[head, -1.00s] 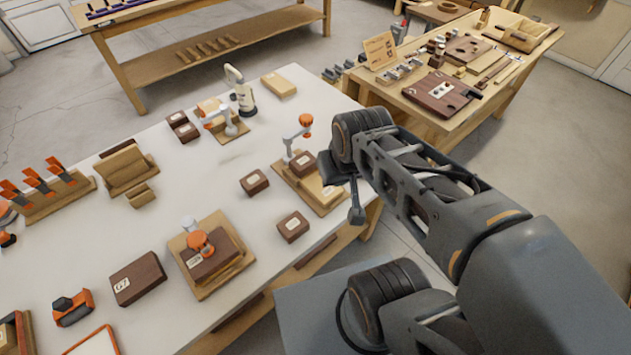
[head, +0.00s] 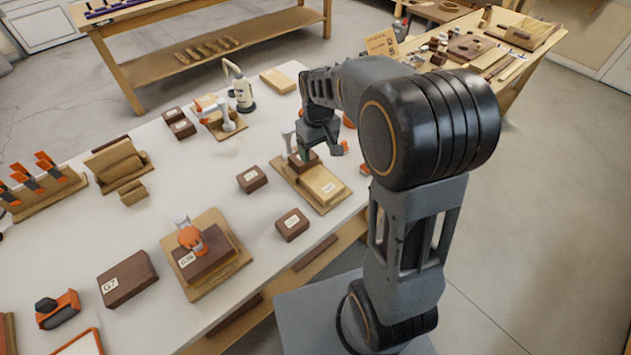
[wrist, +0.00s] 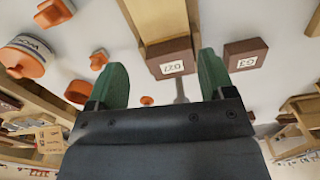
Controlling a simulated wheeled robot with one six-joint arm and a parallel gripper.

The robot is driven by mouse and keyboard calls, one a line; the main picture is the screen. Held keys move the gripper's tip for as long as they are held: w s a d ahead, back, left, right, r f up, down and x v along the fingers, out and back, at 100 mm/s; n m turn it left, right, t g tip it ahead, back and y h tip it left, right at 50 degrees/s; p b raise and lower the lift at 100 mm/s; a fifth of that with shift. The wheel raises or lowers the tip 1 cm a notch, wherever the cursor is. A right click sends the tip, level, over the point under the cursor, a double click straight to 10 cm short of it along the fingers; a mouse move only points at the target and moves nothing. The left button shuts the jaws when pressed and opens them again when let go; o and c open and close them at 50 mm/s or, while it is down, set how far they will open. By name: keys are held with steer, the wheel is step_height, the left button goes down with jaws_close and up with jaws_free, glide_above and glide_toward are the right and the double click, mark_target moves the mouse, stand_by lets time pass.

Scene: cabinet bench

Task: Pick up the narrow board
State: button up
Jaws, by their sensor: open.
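My gripper (head: 320,148) hangs over a wooden fixture (head: 338,203) at the right side of the white bench. In the wrist view my gripper (wrist: 162,75) is open, its two green fingers apart with nothing held between them. A dark labelled block (wrist: 171,59) shows between and beyond the fingers, beside a pale wooden strip (wrist: 155,20). My gripper partly hides the fixture's far end.
Another dark block (wrist: 246,55) stands right of the fingers. Loose dark blocks (head: 251,179) and (head: 291,224) lie near the fixture. An orange-clamped fixture (head: 243,258) sits nearer. A white bottle (head: 243,96) stands farther back. Bare bench top lies between these.

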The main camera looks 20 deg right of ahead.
mark_target(316, 175)
steer(key=shift+o, duration=0.7)
steer(key=shift+w+r+n, duration=0.4)
steer(key=shift+w+r, duration=0.3)
steer(key=shift+o, duration=0.7)
steer(key=shift+s+f, duration=0.2)
steer(key=shift+f, duration=0.05)
steer(key=shift+o, duration=0.7)
steer(key=shift+n, duration=0.3)
step_height(316, 175, down, 7)
steer(key=shift+f, duration=0.2)
steer(key=shift+s+a+f, duration=0.1)
steer(key=shift+f, duration=1.35)
steer(key=shift+a+f, duration=0.1)
steer(key=shift+f, duration=1.3)
